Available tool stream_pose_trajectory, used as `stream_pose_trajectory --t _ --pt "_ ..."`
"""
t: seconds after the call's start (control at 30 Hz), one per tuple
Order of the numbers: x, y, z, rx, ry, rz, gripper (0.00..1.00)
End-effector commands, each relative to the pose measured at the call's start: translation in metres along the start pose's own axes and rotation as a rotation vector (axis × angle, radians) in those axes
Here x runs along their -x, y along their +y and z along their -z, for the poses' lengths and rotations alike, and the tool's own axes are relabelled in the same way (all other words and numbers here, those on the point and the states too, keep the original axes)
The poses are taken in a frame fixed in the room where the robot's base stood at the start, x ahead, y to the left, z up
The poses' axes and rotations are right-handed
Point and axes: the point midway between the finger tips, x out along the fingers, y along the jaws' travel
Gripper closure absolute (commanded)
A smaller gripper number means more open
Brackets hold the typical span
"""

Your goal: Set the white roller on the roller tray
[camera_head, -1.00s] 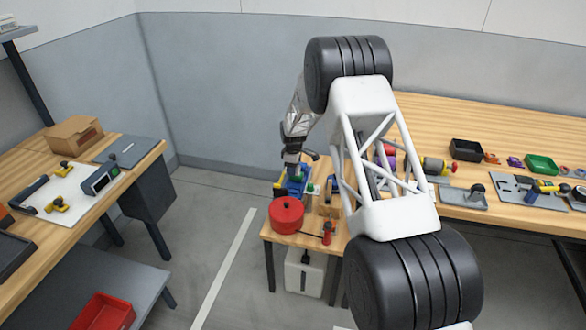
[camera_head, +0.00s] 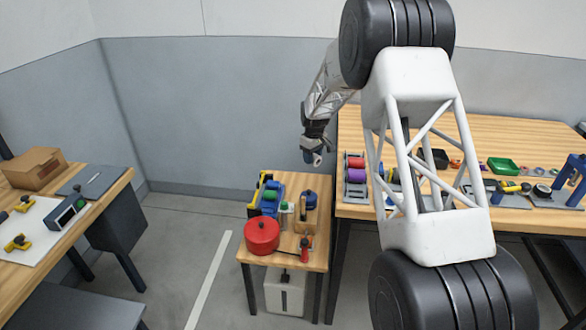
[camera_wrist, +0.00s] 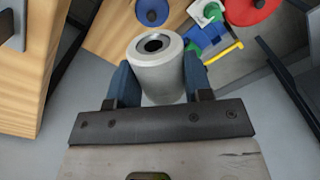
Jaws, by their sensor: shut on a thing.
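My gripper (camera_head: 314,150) is in the air above the gap between the small wooden table and the long bench. It is shut on the white roller (camera_wrist: 160,72), a pale cylinder with a dark bore, held between two blue fingers (camera_wrist: 158,85) in the wrist view. The roller shows only as a small pale end in the head view (camera_head: 317,160). A grey rack (camera_head: 347,187) with red and purple rollers stands at the bench's left end, right of my gripper; it looks like the roller tray. My arm hides part of the bench beside it.
The small table (camera_head: 290,258) holds a blue carrier with a green cylinder (camera_head: 269,196), a red pot (camera_head: 262,234) and a blue-topped item (camera_head: 310,199). The bench's left edge (camera_wrist: 42,85) shows close by in the wrist view. Bins and tools lie further right.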

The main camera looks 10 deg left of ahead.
Motion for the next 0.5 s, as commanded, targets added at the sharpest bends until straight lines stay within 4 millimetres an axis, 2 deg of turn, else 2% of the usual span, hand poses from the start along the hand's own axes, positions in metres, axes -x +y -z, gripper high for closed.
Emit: stream_pose_trajectory --t 0.03,0.2,0.5 --pt "0.013 0.009 -0.013 -0.046 0.002 -0.002 0.82" --pt "0.051 0.030 -0.054 -0.205 0.003 -0.002 0.82" --pt "0.111 0.059 -0.131 -0.469 0.003 -0.002 0.82"
